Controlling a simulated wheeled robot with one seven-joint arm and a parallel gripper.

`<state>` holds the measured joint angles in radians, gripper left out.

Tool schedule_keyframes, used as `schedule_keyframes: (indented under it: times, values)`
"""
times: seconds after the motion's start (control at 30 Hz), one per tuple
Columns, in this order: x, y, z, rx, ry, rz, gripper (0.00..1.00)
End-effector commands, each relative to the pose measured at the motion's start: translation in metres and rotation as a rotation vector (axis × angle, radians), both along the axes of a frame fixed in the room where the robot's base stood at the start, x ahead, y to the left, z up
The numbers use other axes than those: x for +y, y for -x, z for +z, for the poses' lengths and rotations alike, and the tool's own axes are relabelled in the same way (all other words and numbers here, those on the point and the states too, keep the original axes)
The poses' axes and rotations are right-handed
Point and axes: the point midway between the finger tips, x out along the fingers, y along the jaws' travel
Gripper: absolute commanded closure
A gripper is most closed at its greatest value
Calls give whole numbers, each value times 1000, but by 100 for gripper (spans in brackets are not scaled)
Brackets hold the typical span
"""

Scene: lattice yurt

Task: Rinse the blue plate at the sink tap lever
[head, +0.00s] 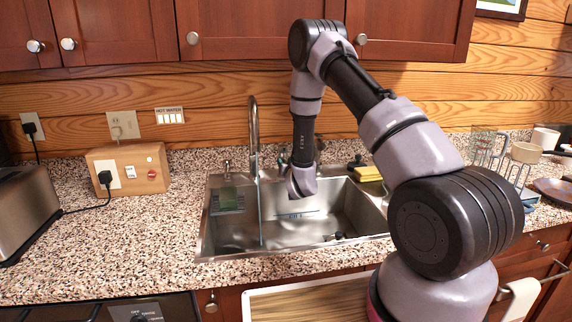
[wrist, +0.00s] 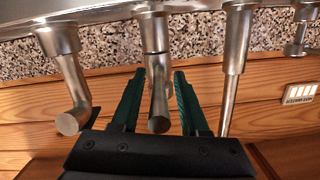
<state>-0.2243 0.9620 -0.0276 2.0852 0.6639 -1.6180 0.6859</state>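My gripper (wrist: 155,88) is open in the wrist view, its two dark green fingers on either side of a metal tap lever (wrist: 157,95). There is a gap between each finger and the lever. The tall tap spout (head: 253,135) rises behind the sink (head: 345,212) in the head view; it also shows in the wrist view (wrist: 234,65). A thin bluish line, apparently water, runs below the spout into the basin. In the head view my arm hides the fingers and lever. I cannot make out a blue plate; a small blue thing (head: 528,197) lies far right.
A second metal handle (wrist: 72,85) stands beside the lever in the wrist view. A yellow sponge (head: 367,174) sits behind the sink's right side. A wooden switch box (head: 128,170) and a toaster (head: 28,212) stand left. The counter's front left is clear.

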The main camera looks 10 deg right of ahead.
Motion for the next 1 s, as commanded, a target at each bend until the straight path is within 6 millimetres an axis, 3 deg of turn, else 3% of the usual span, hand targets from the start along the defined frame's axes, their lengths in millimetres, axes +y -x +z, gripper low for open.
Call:
schedule_keyframes:
  times: [0.3, 0.43, 0.8, 1.0]
  values:
    - [-1, 1, 0, 0, 0, -1, 51]
    - [-1, 11, 1, 0, -1, -2, 51]
    - [-2, 81, 9, 2, 0, -1, 51]
    - [-3, 103, 12, 1, -1, -1, 51]
